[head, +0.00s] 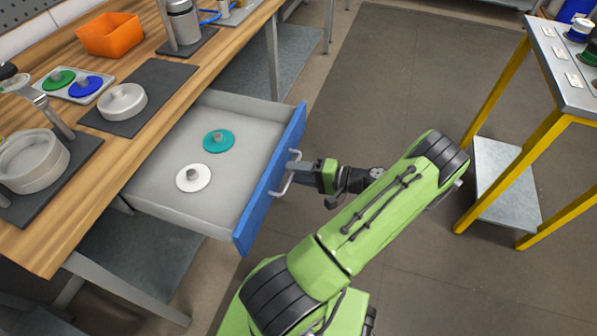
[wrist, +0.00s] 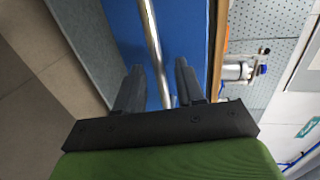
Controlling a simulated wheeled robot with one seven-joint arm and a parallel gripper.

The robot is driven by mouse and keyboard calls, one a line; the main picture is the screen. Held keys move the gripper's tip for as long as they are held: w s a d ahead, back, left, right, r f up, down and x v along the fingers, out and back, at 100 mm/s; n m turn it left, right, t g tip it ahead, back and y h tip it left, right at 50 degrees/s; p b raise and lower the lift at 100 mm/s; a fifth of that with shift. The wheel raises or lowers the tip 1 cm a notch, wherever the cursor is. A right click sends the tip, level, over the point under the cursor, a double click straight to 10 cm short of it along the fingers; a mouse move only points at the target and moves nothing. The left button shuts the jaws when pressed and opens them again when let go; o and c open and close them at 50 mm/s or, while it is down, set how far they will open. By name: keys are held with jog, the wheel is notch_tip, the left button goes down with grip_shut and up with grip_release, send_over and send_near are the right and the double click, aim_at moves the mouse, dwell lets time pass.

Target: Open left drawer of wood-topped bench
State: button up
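The wood-topped bench (head: 45,225) stands on the left in the head view. Its drawer (head: 160,200) with a blue front (head: 262,200) is pulled well out. A teal lidded disc (head: 218,141) and a white one (head: 194,178) lie inside it. My gripper (head: 296,170) is at the metal bar handle (head: 284,188) on the blue front. In the wrist view the handle (wrist: 152,45) runs between my two fingers (wrist: 158,88), which stand apart with gaps visible on both sides. Whether a finger touches the bar is unclear.
On the bench are an orange bin (head: 110,35), dark mats (head: 160,85), a pale round dish (head: 122,101) and a metal cylinder (head: 184,22). A yellow-legged table (head: 560,85) stands at the right. The floor between (head: 380,90) is clear.

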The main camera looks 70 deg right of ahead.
jog(key=p+v, duration=0.3)
jog(key=v, duration=1.2)
jog(key=shift+s, duration=0.35)
